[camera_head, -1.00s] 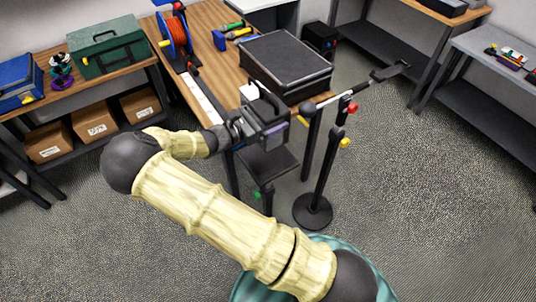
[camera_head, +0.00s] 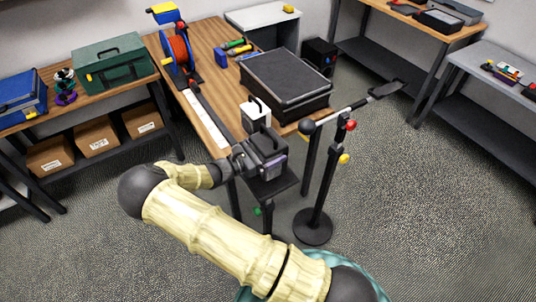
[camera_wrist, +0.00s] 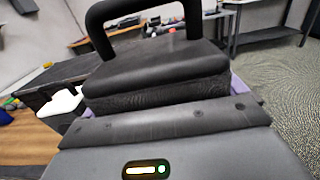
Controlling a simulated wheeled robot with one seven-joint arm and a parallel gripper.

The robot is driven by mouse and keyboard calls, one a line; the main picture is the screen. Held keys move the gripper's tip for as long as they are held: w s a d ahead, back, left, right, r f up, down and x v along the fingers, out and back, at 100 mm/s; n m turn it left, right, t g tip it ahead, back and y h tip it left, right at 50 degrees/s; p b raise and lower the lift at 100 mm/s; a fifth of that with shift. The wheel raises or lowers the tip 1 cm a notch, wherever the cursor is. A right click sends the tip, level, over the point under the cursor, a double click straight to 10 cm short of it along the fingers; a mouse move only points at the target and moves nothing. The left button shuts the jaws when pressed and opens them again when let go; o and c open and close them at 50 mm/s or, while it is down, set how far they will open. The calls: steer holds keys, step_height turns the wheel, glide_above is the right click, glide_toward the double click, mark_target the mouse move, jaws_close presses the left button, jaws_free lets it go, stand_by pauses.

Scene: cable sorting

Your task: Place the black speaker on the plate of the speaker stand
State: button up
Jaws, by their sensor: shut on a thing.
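The black speaker (camera_head: 268,143), a dark box, is held in my gripper (camera_head: 262,163) near the table's front corner. My gripper is shut on it, with a purple finger showing at its side. In the wrist view the speaker (camera_wrist: 155,75) fills the middle, with a black handle arching above it. The speaker stand's flat black plate (camera_head: 277,188) shows just below the speaker in the head view, with a green knob on the stand under it. The speaker and gripper hide the plate's back part. I cannot tell whether the speaker touches the plate.
A stand with a boom (camera_head: 318,195), with red and yellow knobs, rises close on the right. A black case (camera_head: 285,82) and a white object (camera_head: 256,122) are behind on the wooden table (camera_head: 207,42). The floor (camera_head: 420,220) at the right is clear.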

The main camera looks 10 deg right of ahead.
steer(key=shift+f, duration=1.45)
steer(key=shift+f, duration=0.1)
steer(key=o, duration=1.3)
steer(key=b+v, duration=0.3)
steer(key=v, duration=0.9)
